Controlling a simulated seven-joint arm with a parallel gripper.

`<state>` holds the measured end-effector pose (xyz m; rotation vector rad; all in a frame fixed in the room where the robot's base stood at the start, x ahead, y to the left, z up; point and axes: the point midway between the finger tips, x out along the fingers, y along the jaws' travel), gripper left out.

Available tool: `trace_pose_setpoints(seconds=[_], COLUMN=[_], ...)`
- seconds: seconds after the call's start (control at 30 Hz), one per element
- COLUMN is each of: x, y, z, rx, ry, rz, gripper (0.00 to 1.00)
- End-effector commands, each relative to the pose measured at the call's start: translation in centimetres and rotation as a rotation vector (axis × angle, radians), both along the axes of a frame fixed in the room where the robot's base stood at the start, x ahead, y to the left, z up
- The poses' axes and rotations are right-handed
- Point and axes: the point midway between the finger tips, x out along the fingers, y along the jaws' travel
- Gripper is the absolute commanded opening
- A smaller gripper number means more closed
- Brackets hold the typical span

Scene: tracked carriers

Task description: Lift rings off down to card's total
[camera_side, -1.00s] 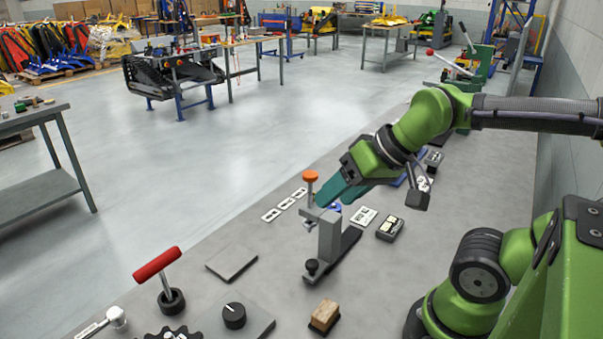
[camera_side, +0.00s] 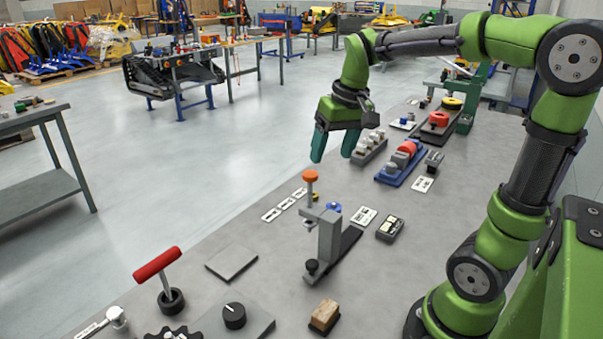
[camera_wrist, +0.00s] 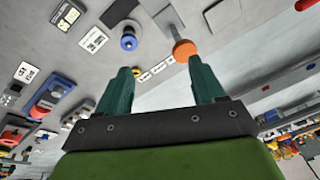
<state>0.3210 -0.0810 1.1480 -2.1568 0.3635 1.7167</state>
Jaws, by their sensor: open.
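My gripper (camera_side: 333,156) is open and empty, with teal fingers pointing down above the bench. Its fingers also show in the wrist view (camera_wrist: 160,68). A red ring-like part (camera_side: 438,118) and a yellow one (camera_side: 452,103) sit on a dark base farther back. White printed cards lie on the bench, one near the clamp (camera_side: 364,217) and one near the blue base (camera_side: 422,184). Their print is too small to read.
The grey clamp (camera_side: 328,240) with an orange knob (camera_side: 310,176) stands in front of my gripper. A blue base (camera_side: 388,178) with red and grey parts and a grey block (camera_side: 368,150) with silver cylinders lie to its right. A red-handled lever (camera_side: 157,264) stands at front left.

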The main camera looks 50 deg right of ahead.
Motion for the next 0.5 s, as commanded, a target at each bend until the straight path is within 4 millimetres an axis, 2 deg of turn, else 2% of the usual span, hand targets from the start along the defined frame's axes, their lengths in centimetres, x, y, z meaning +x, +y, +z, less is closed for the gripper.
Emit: trace_pose_setpoints(seconds=[0.03,0.2,0.33,0.5], x=[1.0,2.5,2.9,2.9], y=[-2.0,-6.6,-8.2,-8.4], z=[-0.5,-1.8,-2.4,-4.3], rx=[-0.004,-0.012,-0.013,-0.01], ry=[0.056,0.181,0.226,0.239], rz=[-0.023,-0.064,-0.079,-0.081], gripper=[0.69,0.69,0.69,0.69])
